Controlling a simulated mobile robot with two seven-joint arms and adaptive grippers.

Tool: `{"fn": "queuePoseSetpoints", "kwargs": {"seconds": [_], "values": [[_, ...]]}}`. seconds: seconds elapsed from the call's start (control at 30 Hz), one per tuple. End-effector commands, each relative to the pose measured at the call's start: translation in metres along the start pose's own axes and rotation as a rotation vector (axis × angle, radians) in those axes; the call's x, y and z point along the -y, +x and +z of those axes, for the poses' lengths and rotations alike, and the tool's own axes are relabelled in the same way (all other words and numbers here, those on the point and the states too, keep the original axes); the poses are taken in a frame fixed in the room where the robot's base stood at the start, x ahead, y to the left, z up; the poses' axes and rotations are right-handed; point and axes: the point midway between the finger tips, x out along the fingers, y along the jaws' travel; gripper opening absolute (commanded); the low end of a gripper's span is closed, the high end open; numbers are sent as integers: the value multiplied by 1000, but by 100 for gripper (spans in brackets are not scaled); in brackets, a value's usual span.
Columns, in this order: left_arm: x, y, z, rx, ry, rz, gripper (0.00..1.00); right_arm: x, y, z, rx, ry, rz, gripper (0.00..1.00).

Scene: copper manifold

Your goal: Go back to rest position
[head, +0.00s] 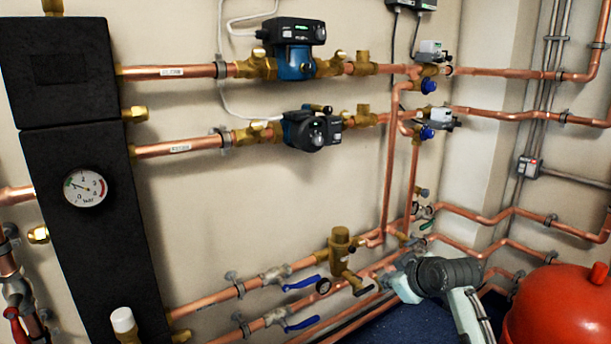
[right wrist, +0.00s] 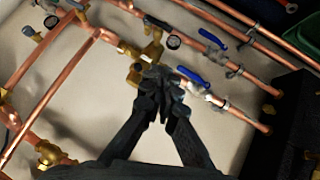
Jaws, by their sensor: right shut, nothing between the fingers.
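My right gripper (right wrist: 163,80) shows in the right wrist view, with its two dark fingers meeting at the tips. It is shut and empty. Its tips appear over or close to a brass valve fitting (right wrist: 136,72) on the lower pipes; I cannot tell whether they touch it. In the head view my right arm comes in at the lower right, in front of the lower pipes, and its fingers are hard to make out. The brass valve (head: 340,250) stands left of that arm in the head view. My left gripper is not in view.
Two blue-handled valves (head: 300,283) (head: 300,324) and a small gauge (head: 323,286) sit on the lower copper pipes. A red tank (head: 560,310) stands close right of my arm. Two pumps (head: 290,60) (head: 312,130) hang higher. A black manifold block (head: 75,200) fills the left.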

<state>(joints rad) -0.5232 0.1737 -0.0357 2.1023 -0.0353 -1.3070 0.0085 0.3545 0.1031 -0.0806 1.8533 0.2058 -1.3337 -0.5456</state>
Motion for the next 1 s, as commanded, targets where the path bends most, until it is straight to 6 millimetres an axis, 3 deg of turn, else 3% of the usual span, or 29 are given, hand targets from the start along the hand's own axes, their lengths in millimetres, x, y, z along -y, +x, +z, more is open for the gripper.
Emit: {"fn": "queuePoseSetpoints", "kwargs": {"seconds": [0.03, 0.23, 0.4, 0.5, 0.6, 0.7, 1.0], "values": [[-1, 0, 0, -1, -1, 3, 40, 18, 6, 40, 59, 43, -13, 0], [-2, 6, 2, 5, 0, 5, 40, 80, 3, 180, 268, 215, -23, 0], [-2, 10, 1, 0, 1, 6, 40, 135, -29, 291, 444, 336, -11, 0], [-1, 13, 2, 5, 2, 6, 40, 161, -53, 341, 530, 390, 3, 0], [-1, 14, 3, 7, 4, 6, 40, 179, -74, 376, 592, 427, 17, 0], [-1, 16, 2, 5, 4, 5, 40, 189, -87, 395, 628, 448, 26, 0], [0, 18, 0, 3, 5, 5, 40, 193, -93, 403, 642, 458, 32, 0]]}}
